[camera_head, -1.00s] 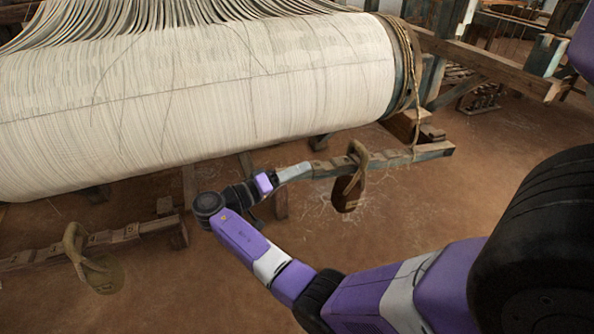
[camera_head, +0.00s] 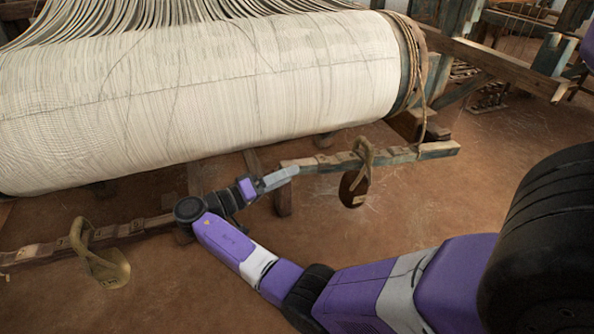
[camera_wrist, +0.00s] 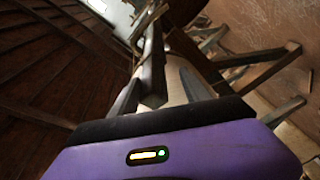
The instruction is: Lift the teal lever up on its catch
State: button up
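The lever with worn teal paint (camera_head: 405,155) is a long notched beam below the right end of the cloth roll. Teal shows mostly toward its right end; its left part is bare brown wood. A brown weight (camera_head: 353,190) hangs from it on a rope loop. In the wrist view a grey finger (camera_wrist: 180,85) lies beside a dark bar; the fingertips are unclear. The catch cannot be made out.
A big cream warp roll (camera_head: 220,80) fills the upper left. A second notched beam (camera_head: 125,232) with a hanging weight (camera_head: 105,266) lies at left, close to my wrist. Wooden posts stand under the roll. Bare earth floor is open at front and right.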

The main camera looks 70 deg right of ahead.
jog(key=shift+v, duration=1.3)
jog(key=b+v, duration=0.4)
jog(key=v, duration=0.5)
jog(key=shift+r, duration=0.1)
dwell(0.6)
